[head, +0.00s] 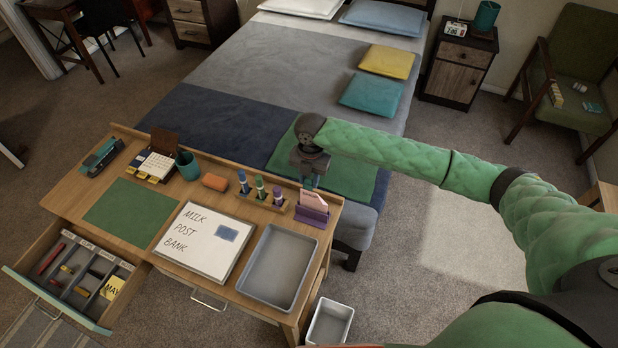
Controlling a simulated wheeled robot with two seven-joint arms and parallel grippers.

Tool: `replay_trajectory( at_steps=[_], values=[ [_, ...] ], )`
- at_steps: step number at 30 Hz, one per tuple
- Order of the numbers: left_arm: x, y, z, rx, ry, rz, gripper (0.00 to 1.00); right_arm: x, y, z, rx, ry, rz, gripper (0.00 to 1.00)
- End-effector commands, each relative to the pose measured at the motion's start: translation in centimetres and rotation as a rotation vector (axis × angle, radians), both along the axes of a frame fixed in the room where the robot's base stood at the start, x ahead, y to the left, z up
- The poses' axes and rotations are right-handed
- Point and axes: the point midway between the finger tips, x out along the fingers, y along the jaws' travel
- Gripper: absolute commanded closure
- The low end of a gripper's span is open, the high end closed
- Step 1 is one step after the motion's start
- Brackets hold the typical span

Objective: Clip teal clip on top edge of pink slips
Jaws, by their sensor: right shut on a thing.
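The pink slips (315,198) stand upright in a purple holder (311,216) at the right back corner of the desk. My right gripper (309,181) points down just behind and above the slips. It is shut on the teal clip, a small bluish-teal bit low between its fingers. The clip is mostly hidden and too small to see clearly. I cannot tell whether it touches the slips' top edge. My left gripper is not in view.
A wooden holder with several markers (260,190) stands left of the slips. A grey tray (277,267) and a whiteboard (201,240) lie in front. An orange block (215,182) and teal cup (188,165) are further left. The front-left drawer (56,305) is open.

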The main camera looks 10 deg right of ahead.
Motion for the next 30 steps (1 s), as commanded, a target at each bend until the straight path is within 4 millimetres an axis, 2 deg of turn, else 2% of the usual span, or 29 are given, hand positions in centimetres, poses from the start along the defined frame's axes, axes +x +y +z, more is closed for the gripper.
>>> replay_trajectory(
  at_steps=[30],
  values=[
    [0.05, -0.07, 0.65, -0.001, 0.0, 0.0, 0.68, -0.02, 0.0, 0.06, 0.0, 0.0, 0.0, 0.93]
  ],
)
